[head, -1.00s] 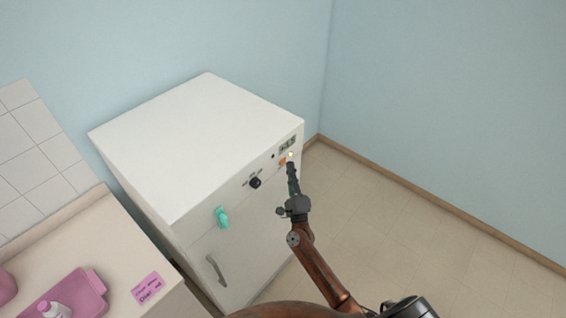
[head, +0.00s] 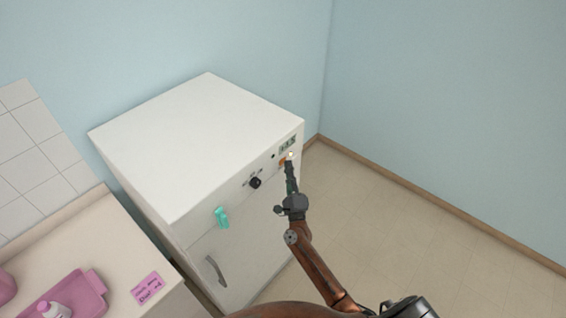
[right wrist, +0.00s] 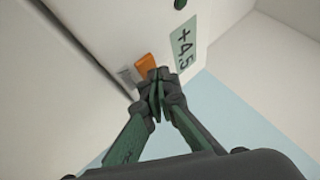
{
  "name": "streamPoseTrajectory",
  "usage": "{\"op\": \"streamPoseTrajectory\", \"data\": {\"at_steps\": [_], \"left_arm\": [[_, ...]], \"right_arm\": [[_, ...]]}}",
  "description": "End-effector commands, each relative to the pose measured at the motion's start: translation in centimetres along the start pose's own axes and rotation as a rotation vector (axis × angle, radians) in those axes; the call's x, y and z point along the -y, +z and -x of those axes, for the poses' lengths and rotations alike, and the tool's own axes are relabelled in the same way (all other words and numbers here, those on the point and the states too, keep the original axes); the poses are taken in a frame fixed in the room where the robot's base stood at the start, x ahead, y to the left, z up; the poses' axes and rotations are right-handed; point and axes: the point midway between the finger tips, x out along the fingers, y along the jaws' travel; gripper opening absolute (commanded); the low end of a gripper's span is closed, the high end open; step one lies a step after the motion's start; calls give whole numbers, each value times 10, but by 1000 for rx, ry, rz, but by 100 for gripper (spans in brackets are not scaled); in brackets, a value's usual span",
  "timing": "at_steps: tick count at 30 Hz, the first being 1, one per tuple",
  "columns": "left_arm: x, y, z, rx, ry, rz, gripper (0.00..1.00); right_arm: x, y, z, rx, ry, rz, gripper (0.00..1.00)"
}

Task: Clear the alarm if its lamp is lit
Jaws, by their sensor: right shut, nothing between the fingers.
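The white fridge-like cabinet (head: 205,145) has a control strip along its front top edge. A small display (head: 287,144) there reads +4.5 in the right wrist view (right wrist: 184,46). Beside it a small lamp (head: 291,154) glows pale yellow. An orange button (head: 282,162) sits just below the display and shows in the right wrist view (right wrist: 146,64). My right gripper (head: 289,164) is shut and empty, its tips at the orange button and partly covering it. Whether they touch it I cannot tell. My left gripper is out of view.
A black knob (head: 255,183), a teal latch (head: 221,217) and a curved door handle (head: 215,270) are on the cabinet front. A counter at left holds a pink tray (head: 85,296) with a bottle and a pink label card (head: 148,288). Floor at right is clear.

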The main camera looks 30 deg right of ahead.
Motion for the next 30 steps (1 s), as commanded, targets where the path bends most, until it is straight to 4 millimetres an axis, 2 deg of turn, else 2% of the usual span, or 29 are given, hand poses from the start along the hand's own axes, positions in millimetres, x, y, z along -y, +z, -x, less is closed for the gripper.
{"op": "streamPoseTrajectory", "data": {"at_steps": [20, 30], "left_arm": [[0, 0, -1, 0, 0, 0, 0], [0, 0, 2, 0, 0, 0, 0]], "right_arm": [[-2, 3, -4, 1, 0, 0, 0], [4, -3, 5, 0, 0, 2, 0]]}}
